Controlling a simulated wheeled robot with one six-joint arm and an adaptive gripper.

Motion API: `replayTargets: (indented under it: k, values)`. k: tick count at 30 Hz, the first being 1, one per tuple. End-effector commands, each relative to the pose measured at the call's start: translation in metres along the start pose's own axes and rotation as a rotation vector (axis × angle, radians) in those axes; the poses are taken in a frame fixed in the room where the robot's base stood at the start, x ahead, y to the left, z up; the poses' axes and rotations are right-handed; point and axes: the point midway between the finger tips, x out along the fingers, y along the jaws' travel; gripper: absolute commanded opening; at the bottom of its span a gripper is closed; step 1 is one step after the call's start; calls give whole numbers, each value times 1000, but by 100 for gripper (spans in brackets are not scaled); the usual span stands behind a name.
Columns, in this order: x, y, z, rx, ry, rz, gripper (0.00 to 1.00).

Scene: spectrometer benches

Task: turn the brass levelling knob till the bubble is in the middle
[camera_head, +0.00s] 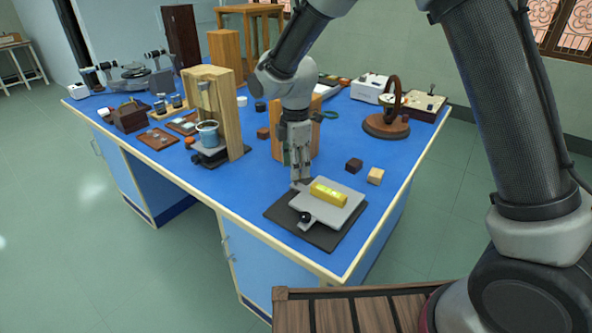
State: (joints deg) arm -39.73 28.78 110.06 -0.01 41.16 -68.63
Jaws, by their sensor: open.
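A yellow spirit level (328,194) lies on a light grey tilting plate (336,216). The plate sits over a dark base board (322,240) near the front right corner of the blue bench. The bubble is too small here for me to tell its place in the vial. A dark round knob (303,217) shows at the plate's front edge. I cannot make out a brass knob; my gripper may hide it. My gripper (300,184) points down at the plate's back left corner, open, with nothing seen between its fingers. I cannot tell whether it touches anything.
A dark wooden block (354,165) and a pale block (375,176) stand behind the plate. A wooden stand with a cup (207,133) is to the left. A round wooden base with a ring (386,125) is at the back right. Blue bench top is clear left of the plate.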

Motion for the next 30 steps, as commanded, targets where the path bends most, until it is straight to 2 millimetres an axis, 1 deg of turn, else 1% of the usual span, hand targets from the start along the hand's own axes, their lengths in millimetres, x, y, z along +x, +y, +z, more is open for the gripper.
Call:
replayTargets:
  k: [1, 3, 6, 14, 18, 20, 21, 22, 30]
  values:
    - [7, 0, 0, 0, -1, -2, 49]
    - [14, 0, 0, 1, -1, -1, 49]
    - [20, 0, 0, 1, 0, -1, 49]
    - [21, 0, 0, 1, 0, 0, 49]
    - [21, 0, 0, 2, 0, 0, 24]
    - [21, 0, 0, 2, 0, 0, 13]
    - [21, 0, 0, 2, 0, 0, 6]
    - [21, 0, 0, 2, 0, 0, 3]
    - [20, 0, 0, 20, 0, 0, 3]
